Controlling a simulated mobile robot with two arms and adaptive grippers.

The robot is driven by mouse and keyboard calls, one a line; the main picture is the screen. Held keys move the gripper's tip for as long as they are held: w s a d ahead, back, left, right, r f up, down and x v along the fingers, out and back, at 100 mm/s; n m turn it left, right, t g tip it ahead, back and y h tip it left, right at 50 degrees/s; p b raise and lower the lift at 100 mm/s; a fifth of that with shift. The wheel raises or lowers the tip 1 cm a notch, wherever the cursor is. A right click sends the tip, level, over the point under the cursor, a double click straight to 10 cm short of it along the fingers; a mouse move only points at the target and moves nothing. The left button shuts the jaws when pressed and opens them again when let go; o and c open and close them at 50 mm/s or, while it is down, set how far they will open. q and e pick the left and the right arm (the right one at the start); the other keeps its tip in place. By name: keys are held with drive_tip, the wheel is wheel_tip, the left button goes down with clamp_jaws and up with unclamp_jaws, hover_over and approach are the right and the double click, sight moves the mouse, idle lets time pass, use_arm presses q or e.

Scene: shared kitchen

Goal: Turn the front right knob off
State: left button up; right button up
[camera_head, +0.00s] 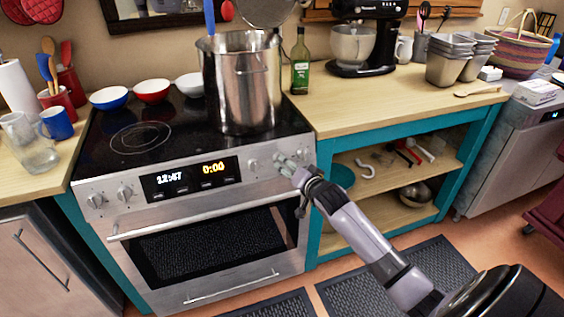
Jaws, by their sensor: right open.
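The stove (190,220) is a steel range with a black glass top and a front control panel. My right gripper (285,160) is at the right end of that panel, its open fingers pointing at the panel. The front right knob is largely hidden behind the fingers, and I cannot tell whether they touch it or which way it is turned. Another knob (253,166) sits just left of the gripper. Two more knobs, the outer left knob (96,200) and the inner left knob (124,192), are at the panel's left end. My left gripper is not in view.
A large steel pot (240,85) stands on the cooktop's right side. Three bowls, including a red bowl (152,90), line its back left. The oven handle (200,207) sticks out below the panel. A wooden counter (390,100) with open teal shelves adjoins on the right.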

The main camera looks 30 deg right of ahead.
drive_tip(key=x, duration=0.7)
drive_tip(key=shift+c, duration=0.4)
drive_tip(key=c, duration=1.1)
